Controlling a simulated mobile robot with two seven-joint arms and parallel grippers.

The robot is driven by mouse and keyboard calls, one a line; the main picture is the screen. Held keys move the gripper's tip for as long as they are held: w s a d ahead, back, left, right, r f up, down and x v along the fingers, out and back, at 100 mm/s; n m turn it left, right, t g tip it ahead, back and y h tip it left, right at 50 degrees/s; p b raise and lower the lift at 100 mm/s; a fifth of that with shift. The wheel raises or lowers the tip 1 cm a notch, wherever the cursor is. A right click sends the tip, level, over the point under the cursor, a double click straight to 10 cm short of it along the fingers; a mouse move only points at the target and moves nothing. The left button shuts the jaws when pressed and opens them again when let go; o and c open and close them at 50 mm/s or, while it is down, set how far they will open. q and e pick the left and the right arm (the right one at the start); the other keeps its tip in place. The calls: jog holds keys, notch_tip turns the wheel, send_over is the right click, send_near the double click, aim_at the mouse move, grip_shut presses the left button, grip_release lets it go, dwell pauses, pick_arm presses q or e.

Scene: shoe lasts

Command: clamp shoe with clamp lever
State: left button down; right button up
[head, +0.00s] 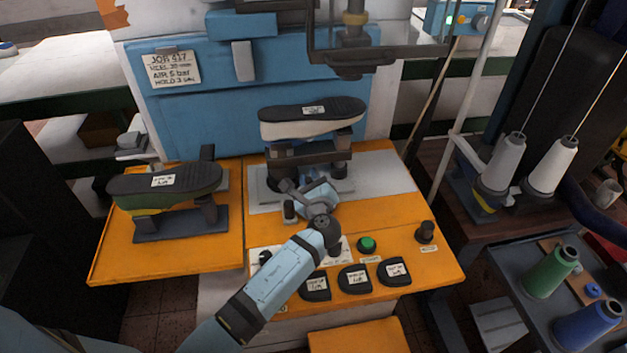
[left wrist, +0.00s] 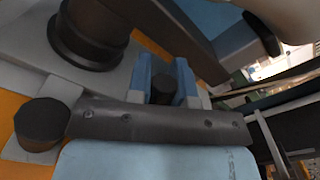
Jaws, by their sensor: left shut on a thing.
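A shoe with a black sole and white side (head: 305,128) sits sole up on the dark last stand in the middle of the press. A paper label lies on its sole. My left gripper (head: 312,193) is in front of the stand, below this shoe. It also shows in the left wrist view (left wrist: 162,82), its two blue fingers shut on a short dark post, apparently the clamp lever (left wrist: 162,90). The rest of the lever is hidden by the gripper. A second shoe, dark with green and yellow sides (head: 165,190), rests sole up on a stand at the left. My right gripper is not in view.
The orange table (head: 200,262) carries a green button (head: 367,244), a dark knob (head: 426,232) and several black labelled pads along its front. The blue press body (head: 205,100) stands behind, with a press head (head: 352,62) above the middle shoe. Thread cones stand at the right.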

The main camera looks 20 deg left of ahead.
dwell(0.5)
pick_arm(q)
jog(key=c, duration=1)
grip_release()
